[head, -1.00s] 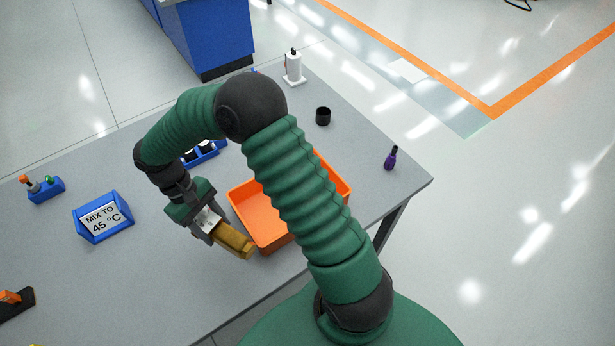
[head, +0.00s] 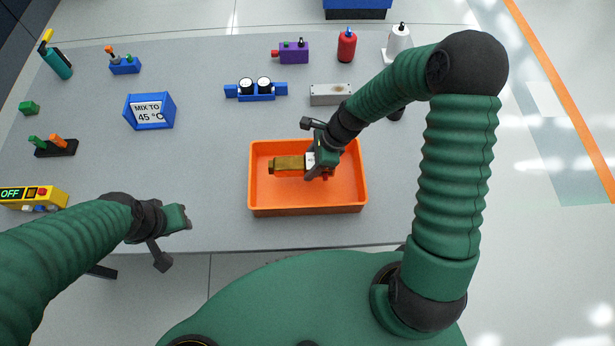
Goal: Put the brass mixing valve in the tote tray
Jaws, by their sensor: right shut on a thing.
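The brass mixing valve (head: 287,167) is a gold-brown block with a small red part near the gripper. My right gripper (head: 310,165) is shut on its right end. The valve lies level over the left and middle part of the orange tote tray (head: 310,210), within its rim outline. I cannot tell whether it touches the tray floor. My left gripper (head: 174,238) is at the front edge of the table, left of the tray, with its fingers apart and nothing between them.
Behind the tray are a blue holder with two gauges (head: 256,90) and a grey box (head: 330,95). A blue "MIX TO 45 °C" sign (head: 149,111) stands to the left. A yellow box marked OFF (head: 32,197) is far left. The table between sign and tray is clear.

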